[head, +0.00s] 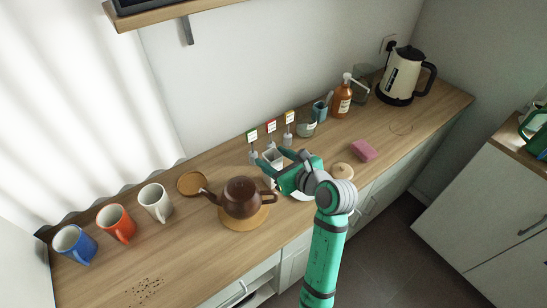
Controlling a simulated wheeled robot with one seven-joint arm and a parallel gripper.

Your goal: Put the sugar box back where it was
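My gripper (270,160) is over the middle of the wooden counter, partly hidden by my own arm. Its two green fingers reach to the left, on either side of a small whitish box (273,156). This may be the sugar box; no label on it can be read. I cannot tell whether the fingers press on it or whether it touches the counter.
A brown teapot (241,197) on a round wooden mat stands close left of my gripper. Three mugs, blue (74,244), orange (117,224) and white (155,202), stand further left. A sponge (363,150), soap bottle (342,98) and kettle (402,76) are right. Dark crumbs (145,292) lie front left.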

